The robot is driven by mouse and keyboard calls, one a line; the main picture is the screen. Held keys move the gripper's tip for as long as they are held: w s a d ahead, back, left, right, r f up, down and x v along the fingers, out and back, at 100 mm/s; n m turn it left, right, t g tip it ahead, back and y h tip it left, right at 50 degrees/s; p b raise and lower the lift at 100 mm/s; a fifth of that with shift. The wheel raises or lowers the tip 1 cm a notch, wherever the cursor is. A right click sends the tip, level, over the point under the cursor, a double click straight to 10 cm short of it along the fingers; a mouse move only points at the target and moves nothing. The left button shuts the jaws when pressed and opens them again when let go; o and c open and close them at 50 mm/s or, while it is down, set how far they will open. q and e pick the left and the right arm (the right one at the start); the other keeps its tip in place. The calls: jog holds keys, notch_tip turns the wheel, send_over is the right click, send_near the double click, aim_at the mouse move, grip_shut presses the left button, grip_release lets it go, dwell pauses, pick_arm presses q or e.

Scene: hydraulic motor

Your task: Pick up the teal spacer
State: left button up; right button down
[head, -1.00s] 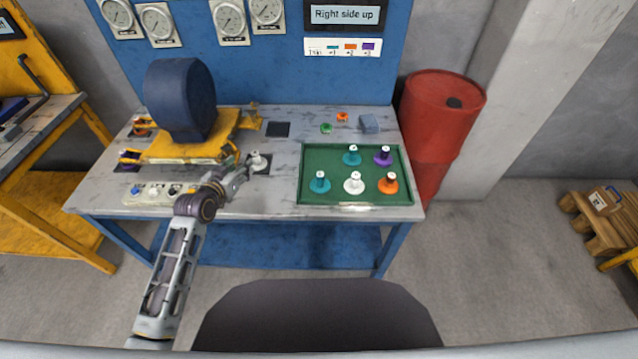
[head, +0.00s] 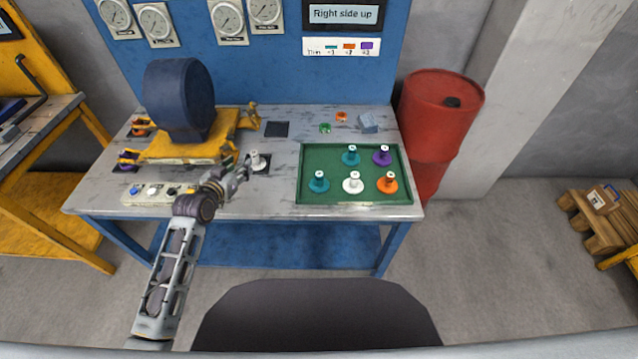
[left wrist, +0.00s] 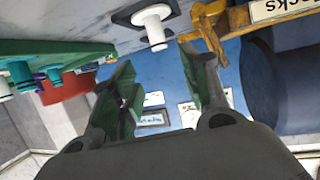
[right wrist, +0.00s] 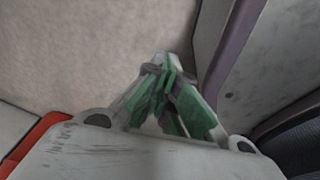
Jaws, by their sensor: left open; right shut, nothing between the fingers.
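Two teal spacers stand upright in the green tray (head: 334,160), one at the back (head: 352,157) and one at the front left (head: 318,184). Teal pieces also show at the left edge of the left wrist view (left wrist: 21,76). My left gripper (head: 243,172) is open and empty, just in front of a white spacer (head: 255,162) on a dark square pad, left of the tray. In the left wrist view the fingers (left wrist: 158,60) are apart, with the white spacer (left wrist: 155,28) beyond them. My right gripper (right wrist: 165,68) is shut and empty, away from the table.
The tray also holds a purple (head: 382,157), a white (head: 353,184) and an orange spacer (head: 387,184). A yellow stand with a dark blue motor (head: 180,98) fills the table's left. Small green (head: 325,128) and orange (head: 342,117) pieces and a grey-blue block (head: 368,123) lie behind the tray.

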jog(key=shift+d, duration=0.1)
pick_arm(q)
jog(key=d+r+m+g+h+b, duration=0.1)
jog(key=d+r+m+h+b, duration=0.15)
jog(key=d, duration=0.35)
jog(key=d+r+m+g+h+b, duration=0.1)
jog(key=d+m+h+b, duration=0.2)
jog(key=d+h, duration=0.15)
pick_arm(e)
jog(key=w+a+r, duration=0.6)
jog(key=w+a, duration=0.1)
jog(key=w, duration=0.2)
pick_arm(q)
jog(key=s+d+f+m+g+h+b, duration=0.1)
jog(key=s+d+f+m+g+b, duration=0.2)
jog(key=s+g+b, duration=0.1)
jog(key=shift+s+d+f+h+b, duration=0.3)
jog(key=shift+s+b, duration=0.35)
jog(key=shift+s, duration=0.5)
pick_arm(e)
jog(key=w+a+r, duration=0.2)
jog(key=r, duration=0.4)
jog(key=w+a+r+y, duration=0.1)
jog(key=a+r, duration=0.1)
jog(key=r, duration=0.5)
jog(key=shift+w+r+g, duration=0.2)
jog(key=shift+w+g, duration=0.1)
jog(key=shift+w, duration=0.1)
